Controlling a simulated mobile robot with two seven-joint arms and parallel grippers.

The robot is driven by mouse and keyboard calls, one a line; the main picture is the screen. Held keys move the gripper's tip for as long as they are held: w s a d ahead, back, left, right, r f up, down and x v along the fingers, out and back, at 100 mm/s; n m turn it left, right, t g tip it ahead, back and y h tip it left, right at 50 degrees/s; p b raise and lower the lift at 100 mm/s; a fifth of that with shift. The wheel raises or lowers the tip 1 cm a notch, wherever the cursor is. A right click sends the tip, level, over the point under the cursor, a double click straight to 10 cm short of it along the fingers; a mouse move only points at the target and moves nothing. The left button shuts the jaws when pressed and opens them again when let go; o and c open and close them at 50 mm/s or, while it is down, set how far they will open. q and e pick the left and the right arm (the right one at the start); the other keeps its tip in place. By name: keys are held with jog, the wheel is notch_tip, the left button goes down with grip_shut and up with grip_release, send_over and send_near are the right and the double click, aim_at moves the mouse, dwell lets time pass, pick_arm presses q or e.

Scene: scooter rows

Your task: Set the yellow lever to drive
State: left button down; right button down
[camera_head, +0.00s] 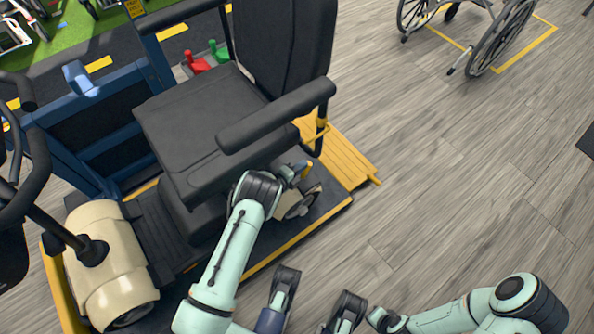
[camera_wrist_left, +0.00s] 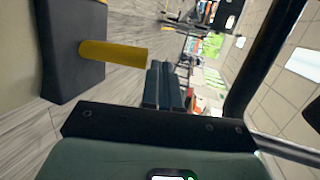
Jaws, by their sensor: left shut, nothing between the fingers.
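The yellow lever (camera_wrist_left: 113,51) shows in the left wrist view as a short rod sticking out to the right from a dark block (camera_wrist_left: 75,45) on a cream body. My left gripper (camera_wrist_left: 164,66) is shut and empty. Its dark fingertips appear close to the lever's free end; I cannot tell whether they touch. In the head view my left arm reaches the rear of the scooter, and the left gripper (camera_head: 299,171) is by the rear wheel, below the armrest. I cannot make out the lever clearly there.
The scooter's black seat (camera_head: 195,125) and armrest (camera_head: 275,117) overhang the area near my left gripper. A yellow slatted platform (camera_head: 345,160) lies behind it. Red (camera_head: 198,62) and green (camera_head: 217,52) levers stand beyond the seat. Open floor lies to the right, with a wheelchair (camera_head: 490,35) farther off.

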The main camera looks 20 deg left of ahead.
pick_arm(q)
jog(key=shift+w+d, duration=0.35)
jog(key=shift+w, duration=0.25)
pick_arm(e)
jog(key=shift+w+d, duration=0.2)
pick_arm(q)
jog(key=shift+r, duration=0.1)
pick_arm(e)
jog(key=shift+s, duration=0.1)
